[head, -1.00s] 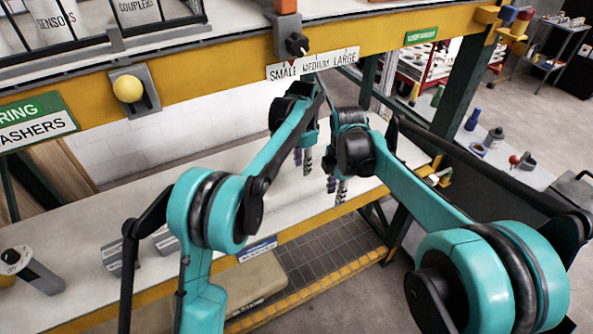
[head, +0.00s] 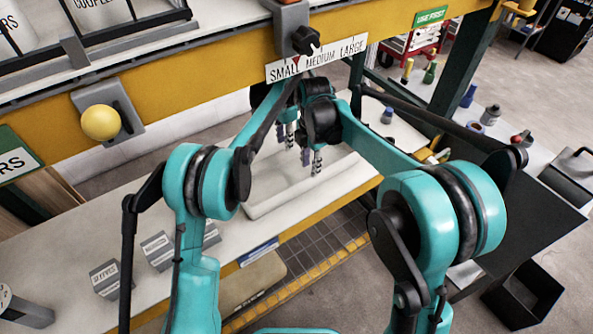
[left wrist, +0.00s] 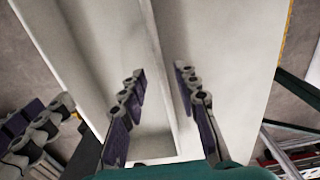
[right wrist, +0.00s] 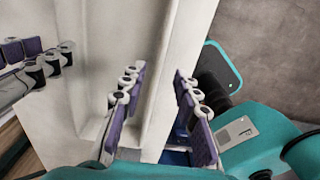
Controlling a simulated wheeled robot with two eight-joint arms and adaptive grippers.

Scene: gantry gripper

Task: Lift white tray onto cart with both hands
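The white tray (head: 300,197) lies on the pale bench, long and shallow with a raised rim. In the head view my left gripper (head: 289,142) is above its far part, and my right gripper (head: 317,162) is lower and nearer, also over the tray. In the left wrist view my left gripper (left wrist: 163,98) is open, its fingers on either side of a tray wall (left wrist: 155,60). In the right wrist view my right gripper (right wrist: 160,98) is open, fingers on either side of a tray wall (right wrist: 168,70). Finger contact cannot be told.
An overhead yellow beam with a size label (head: 318,60) and a yellow knob (head: 100,122) hangs close above my arms. Small grey labelled blocks (head: 105,277) stand on the bench at left. A red-framed cart (head: 408,48) stands far back; a side table with bottles (head: 490,115) is at right.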

